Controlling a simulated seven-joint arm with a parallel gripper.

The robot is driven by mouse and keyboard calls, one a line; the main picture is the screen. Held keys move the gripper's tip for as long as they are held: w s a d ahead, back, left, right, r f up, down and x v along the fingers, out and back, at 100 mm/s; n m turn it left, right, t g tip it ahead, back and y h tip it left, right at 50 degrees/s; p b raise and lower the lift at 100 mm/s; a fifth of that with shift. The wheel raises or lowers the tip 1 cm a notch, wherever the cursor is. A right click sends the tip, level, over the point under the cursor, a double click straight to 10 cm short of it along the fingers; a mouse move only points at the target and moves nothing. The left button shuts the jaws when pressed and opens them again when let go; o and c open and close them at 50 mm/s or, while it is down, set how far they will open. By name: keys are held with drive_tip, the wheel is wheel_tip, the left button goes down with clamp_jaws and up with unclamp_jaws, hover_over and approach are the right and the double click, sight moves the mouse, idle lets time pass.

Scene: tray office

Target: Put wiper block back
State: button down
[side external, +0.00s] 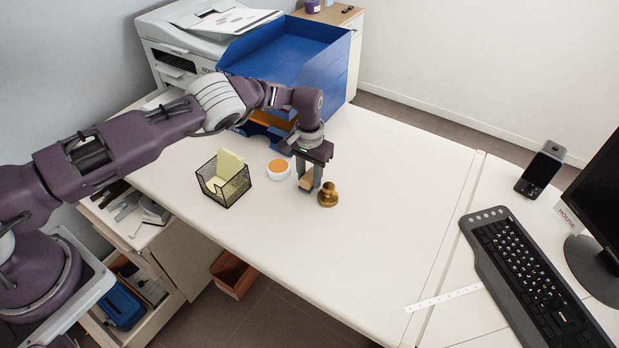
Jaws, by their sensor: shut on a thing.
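My gripper (309,181) points down over the white desk, left of the centre of the side external view. It is shut on a small pale tan block (305,182), which I take to be the wiper block. The fingers hide part of the block, and I cannot tell whether it touches the desk. A brass stamp-like piece (328,196) with a round base stands just right of the gripper. A white round dish (279,169) with an orange top sits just left of it.
A black mesh holder (235,190) with yellow notes stands further left. A blue tray stack (335,72) and a white printer (180,50) stand behind my arm. A keyboard (530,285) and a phone on a stand (540,170) are at right. The desk (400,220) between is clear.

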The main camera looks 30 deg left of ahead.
sight(309, 175)
drive_tip(key=shift+f, duration=0.3)
drive_tip(key=shift+f, duration=0.1)
drive_tip(key=c, duration=1.3)
unclamp_jaws()
drive_tip(key=shift+o, duration=0.2)
wheel_tip(309, 175, up, 12)
